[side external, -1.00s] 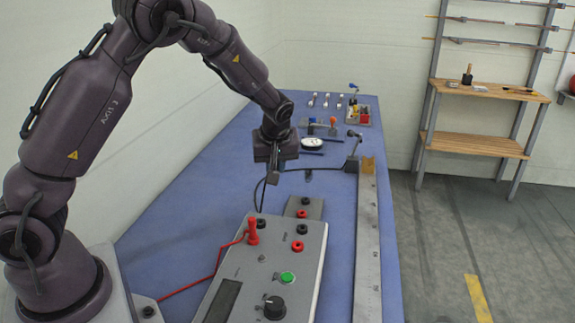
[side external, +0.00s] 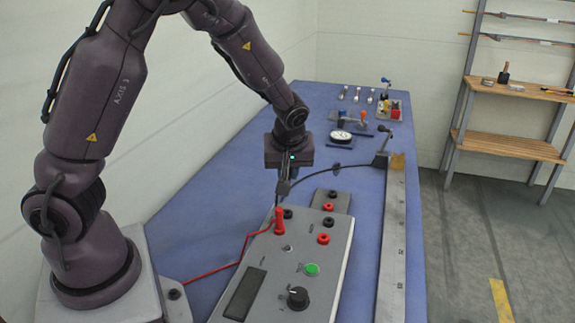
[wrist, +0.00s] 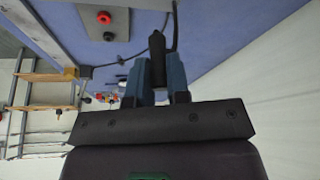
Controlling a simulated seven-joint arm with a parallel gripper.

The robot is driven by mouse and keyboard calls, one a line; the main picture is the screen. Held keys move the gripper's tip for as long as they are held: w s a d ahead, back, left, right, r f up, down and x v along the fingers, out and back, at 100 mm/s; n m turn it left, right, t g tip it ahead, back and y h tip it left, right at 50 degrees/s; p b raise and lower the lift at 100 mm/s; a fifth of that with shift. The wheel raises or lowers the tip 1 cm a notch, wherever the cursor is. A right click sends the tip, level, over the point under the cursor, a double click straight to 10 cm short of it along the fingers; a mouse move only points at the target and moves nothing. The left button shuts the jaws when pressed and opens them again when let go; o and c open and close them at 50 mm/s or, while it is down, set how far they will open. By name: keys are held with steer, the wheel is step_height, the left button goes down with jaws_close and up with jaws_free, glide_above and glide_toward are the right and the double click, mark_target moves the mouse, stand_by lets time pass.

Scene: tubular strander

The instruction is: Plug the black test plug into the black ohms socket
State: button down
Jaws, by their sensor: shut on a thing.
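My gripper (side external: 284,182) is shut on the black test plug (wrist: 157,47), which sits between its blue fingers in the wrist view. In the side view the plug is small and dark, above the far left part of the grey test box (side external: 256,250). Its tip is close to a black socket (side external: 288,213); I cannot tell whether they touch. A red plug (side external: 279,222) stands upright beside that socket. Another black socket (side external: 328,222) and a red socket (side external: 323,239) are further right on the box. Socket labels are unreadable.
A black cable (side external: 335,168) arcs from the gripper area to a small stand (side external: 380,159). A grey plate (side external: 345,199) with a black and a red socket lies behind the box. A long metal bar (side external: 393,240) runs along the right.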

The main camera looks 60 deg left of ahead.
steer(key=shift+f, duration=2.55)
steer(key=shift+f, duration=0.95)
steer(key=c, duration=1)
jaws_free()
